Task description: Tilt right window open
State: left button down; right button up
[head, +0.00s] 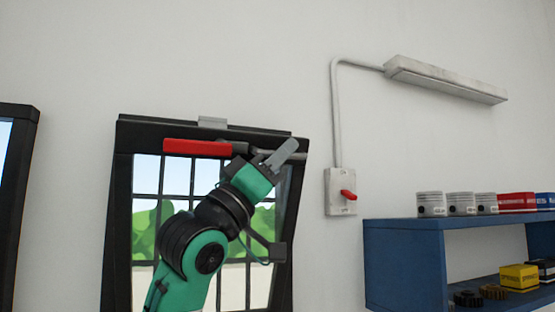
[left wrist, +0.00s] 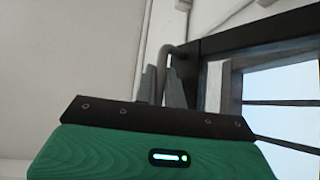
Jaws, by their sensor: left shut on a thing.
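The right window (head: 122,220) has a black frame and a dark grid over its panes. A red bar (head: 197,147) lies across its top, with a grey rod (head: 240,149) running right from it. My left gripper (head: 283,155) is at the window's upper right corner, with my green arm crossing in front of the panes. In the left wrist view, its fingers (left wrist: 161,88) are close together around a grey bent rod (left wrist: 168,52) beside the black frame (left wrist: 250,45). The gripped part is mostly hidden by the fingers. My right gripper is not in view.
Another dark-framed window (head: 22,190) is at the left edge. A switch box (head: 340,192) with a red lever and a conduit is on the wall to the right. A blue shelf (head: 400,265) holding pistons and boxes stands at the lower right.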

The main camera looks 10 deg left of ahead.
pick_arm(q)
jog(key=c, duration=1.8)
grip_release()
jog(key=shift+o, duration=0.2)
jog(key=shift+s+a+f+b, duration=0.1)
jog(key=shift+a+f+b, duration=0.05)
jog(key=shift+f+b, duration=0.25)
jog(key=b+v, duration=0.6)
jog(key=v, duration=0.7)
jog(key=shift+b, duration=0.3)
jog(key=shift+r, duration=0.1)
